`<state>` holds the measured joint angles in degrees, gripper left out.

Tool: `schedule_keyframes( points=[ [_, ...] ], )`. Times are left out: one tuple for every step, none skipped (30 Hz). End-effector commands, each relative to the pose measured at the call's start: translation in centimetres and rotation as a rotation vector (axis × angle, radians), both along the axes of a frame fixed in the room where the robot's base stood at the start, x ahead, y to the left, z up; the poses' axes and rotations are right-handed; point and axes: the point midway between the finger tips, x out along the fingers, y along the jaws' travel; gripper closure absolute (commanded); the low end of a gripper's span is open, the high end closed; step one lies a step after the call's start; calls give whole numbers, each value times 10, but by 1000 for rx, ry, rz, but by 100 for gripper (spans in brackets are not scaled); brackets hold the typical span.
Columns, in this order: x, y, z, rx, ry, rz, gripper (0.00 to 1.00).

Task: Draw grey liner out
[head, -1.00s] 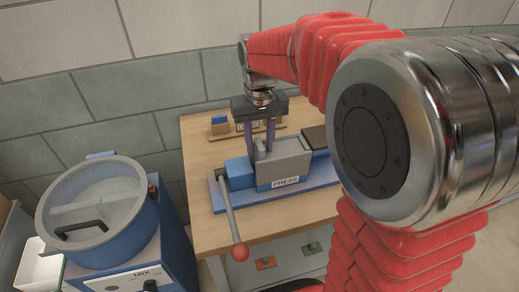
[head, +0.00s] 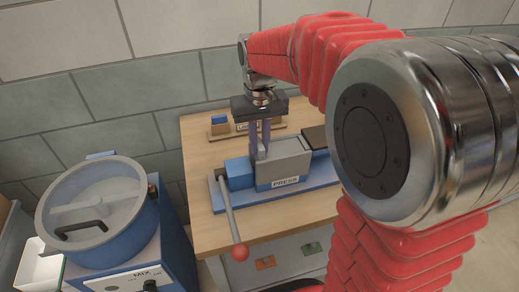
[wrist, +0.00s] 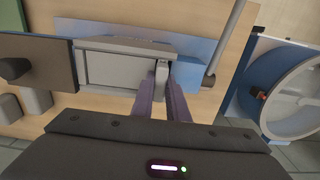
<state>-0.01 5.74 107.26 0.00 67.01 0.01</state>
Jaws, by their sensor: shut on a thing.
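The grey liner (head: 285,149) sits in the blue press with its top edge showing. Its lower part is hidden by the press front. In the wrist view the liner (wrist: 125,68) shows as a grey rectangle with an upright tab at its right end. My gripper (head: 260,150) points down at the liner's left end, its two purple fingers close together. In the wrist view my gripper (wrist: 163,78) is shut on the tab, one finger on each side.
A press lever (head: 229,212) with a red knob leans out in front. A small rack (head: 220,128) stands behind the press. A dark block (head: 315,137) is at its right. A blue mixer (head: 100,215) stands left of the wooden table (head: 215,237).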

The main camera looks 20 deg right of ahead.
Motion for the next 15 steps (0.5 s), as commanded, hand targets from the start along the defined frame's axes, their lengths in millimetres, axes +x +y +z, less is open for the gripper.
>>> schedule_keyframes(
  points=[
    [0,0,0,0,-1,0,100],
    [0,0,1,0,-1,0,100],
    [0,0,1,0,-1,0,100],
    [0,0,1,0,-1,0,100],
    [0,0,2,0,-1,0,100],
    [0,0,3,0,-1,0,100],
    [0,0,3,0,-1,0,100],
    [0,0,4,0,-1,0,100],
    [1,0,5,0,-2,0,100],
    [1,0,5,0,-2,0,100],
    [1,0,6,0,-2,0,100],
    [1,0,7,0,-2,0,100],
    [1,0,8,0,-2,0,100],
    [1,0,8,0,-2,0,100],
    [1,0,9,0,-2,0,100]
  ],
)
